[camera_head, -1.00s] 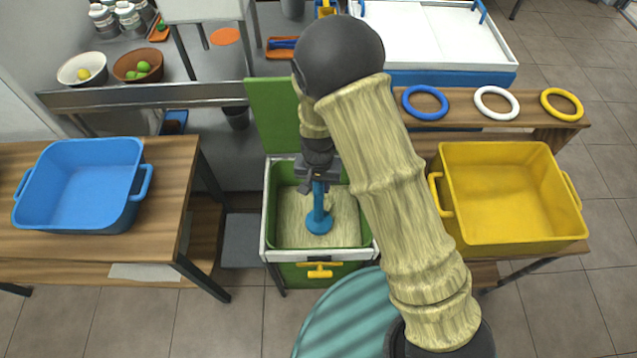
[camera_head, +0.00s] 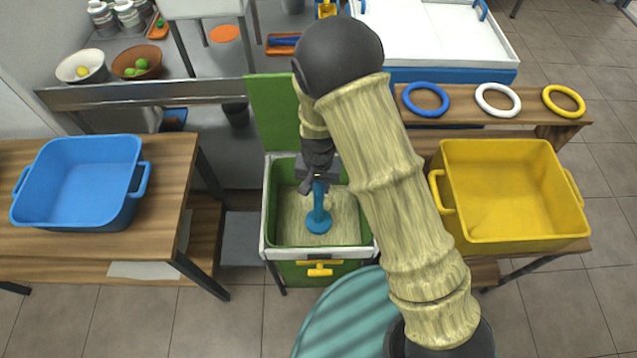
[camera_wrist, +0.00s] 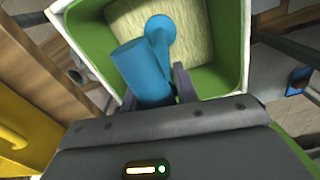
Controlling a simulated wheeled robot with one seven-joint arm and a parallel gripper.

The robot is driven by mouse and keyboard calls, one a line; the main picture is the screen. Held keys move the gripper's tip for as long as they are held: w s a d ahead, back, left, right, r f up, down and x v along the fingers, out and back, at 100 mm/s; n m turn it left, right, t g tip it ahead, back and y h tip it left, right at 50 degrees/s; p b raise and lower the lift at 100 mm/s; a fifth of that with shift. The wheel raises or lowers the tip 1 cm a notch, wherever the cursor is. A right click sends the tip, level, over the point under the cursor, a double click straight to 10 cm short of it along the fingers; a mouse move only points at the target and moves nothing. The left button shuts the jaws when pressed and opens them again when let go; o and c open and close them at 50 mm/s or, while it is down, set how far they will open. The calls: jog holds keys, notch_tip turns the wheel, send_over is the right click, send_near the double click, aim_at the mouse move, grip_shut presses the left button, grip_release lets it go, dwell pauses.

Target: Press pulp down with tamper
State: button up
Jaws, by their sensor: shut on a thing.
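My gripper (camera_head: 318,181) is shut on the blue tamper (camera_head: 318,208), which hangs upright with its round foot down inside the green bin (camera_head: 268,215). The tamper also shows in the wrist view (camera_wrist: 143,70), between my gripper's fingers (camera_wrist: 155,95). The pale, fibrous pulp (camera_head: 343,218) fills the bottom of the bin and shows around the tamper's foot. The foot is at or very near the pulp surface; I cannot tell whether it touches. The bin's green lid (camera_head: 272,110) stands open at the back.
A blue tub (camera_head: 85,180) stands on the left table. A yellow tub (camera_head: 500,195) stands at the right. Blue, white and yellow rings (camera_head: 497,100) lie on a shelf behind it. The bin's raised white rim (camera_head: 264,235) surrounds the tamper. A yellow handle (camera_head: 320,268) is on the bin's front.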

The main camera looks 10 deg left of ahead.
jog(key=shift+f+b, duration=1.2)
jog(key=shift+f, duration=1.05)
dwell(0.3)
notch_tip(320, 180, up, 22)
jog(key=p, duration=1.8)
jog(key=shift+p, duration=0.3)
jog(key=shift+s, duration=0.1)
dwell(0.6)
